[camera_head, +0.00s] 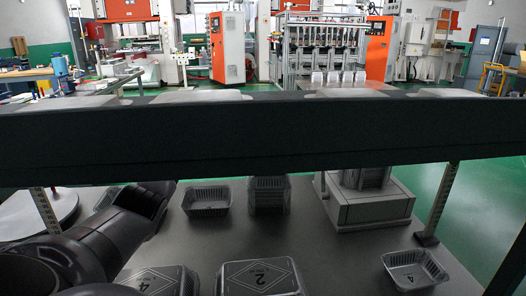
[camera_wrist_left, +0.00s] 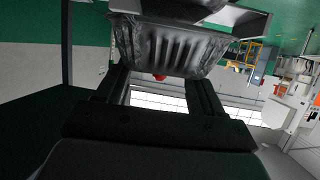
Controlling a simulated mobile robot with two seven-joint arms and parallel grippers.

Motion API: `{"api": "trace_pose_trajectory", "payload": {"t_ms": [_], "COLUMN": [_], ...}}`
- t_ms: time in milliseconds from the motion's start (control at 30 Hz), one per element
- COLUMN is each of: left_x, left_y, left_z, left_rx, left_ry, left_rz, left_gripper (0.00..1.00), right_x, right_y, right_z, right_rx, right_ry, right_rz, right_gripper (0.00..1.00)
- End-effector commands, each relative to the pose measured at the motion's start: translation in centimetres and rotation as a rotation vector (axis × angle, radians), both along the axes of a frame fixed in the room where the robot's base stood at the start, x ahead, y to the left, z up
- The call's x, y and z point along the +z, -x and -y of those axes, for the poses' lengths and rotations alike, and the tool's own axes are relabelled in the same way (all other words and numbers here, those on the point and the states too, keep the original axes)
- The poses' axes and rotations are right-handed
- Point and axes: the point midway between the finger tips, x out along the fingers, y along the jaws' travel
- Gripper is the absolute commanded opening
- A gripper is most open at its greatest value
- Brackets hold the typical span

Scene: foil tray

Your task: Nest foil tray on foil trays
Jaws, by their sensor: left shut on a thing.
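A stack of foil trays (camera_head: 269,195) stands on the grey table in the middle of the head view. A single foil tray (camera_head: 206,201) sits just left of it, and another foil tray (camera_head: 415,268) sits at the lower right. In the left wrist view my left gripper (camera_wrist_left: 160,84) is shut on a foil tray (camera_wrist_left: 165,47), with its ribbed side facing the camera. In the head view my left arm comes in from the left; its gripper and held tray cannot be made out there. My right gripper is not in view.
A dark beam (camera_head: 260,130) crosses above the table. Lidded boxes marked 2 (camera_head: 262,280) and 4 (camera_head: 160,282) stand at the front. A grey machine base (camera_head: 366,212) stands right of the stack. A round plate (camera_head: 35,215) is at the left. Bare table lies before the stack.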

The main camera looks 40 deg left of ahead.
Motion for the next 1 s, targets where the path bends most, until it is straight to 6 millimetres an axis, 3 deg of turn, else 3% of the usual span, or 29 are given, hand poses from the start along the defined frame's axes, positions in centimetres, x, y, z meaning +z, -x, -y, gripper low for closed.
{"api": "trace_pose_trajectory", "payload": {"t_ms": [33, 100, 233, 600, 933, 967, 1000], "left_x": [-1.2, -1.9, -2.6, -5.8, -6.6, -6.7, -6.7], "left_y": [0.0, 0.0, 0.0, 0.0, 0.1, 0.1, 0.1], "left_z": [0.0, 0.0, 0.0, 0.0, 0.1, 0.1, 0.2], "left_rx": [0.0, 0.0, 0.0, 0.0, -0.003, -0.003, -0.004], "left_ry": [0.001, 0.001, 0.001, -0.001, -0.003, -0.002, -0.002], "left_rz": [0.003, 0.003, -0.002, -0.004, -0.018, -0.018, -0.018], "left_gripper": [0.4, 0.4, 0.4, 0.41, 0.42, 0.79, 0.92], "right_x": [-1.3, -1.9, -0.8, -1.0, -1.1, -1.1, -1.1], "right_y": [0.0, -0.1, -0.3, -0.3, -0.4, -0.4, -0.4], "right_z": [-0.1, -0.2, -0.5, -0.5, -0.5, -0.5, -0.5], "right_rx": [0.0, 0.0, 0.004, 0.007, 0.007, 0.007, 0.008], "right_ry": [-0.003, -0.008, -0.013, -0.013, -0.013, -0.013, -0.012], "right_rz": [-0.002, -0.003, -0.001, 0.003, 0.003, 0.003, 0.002], "right_gripper": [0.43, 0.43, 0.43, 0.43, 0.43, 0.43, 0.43]}}
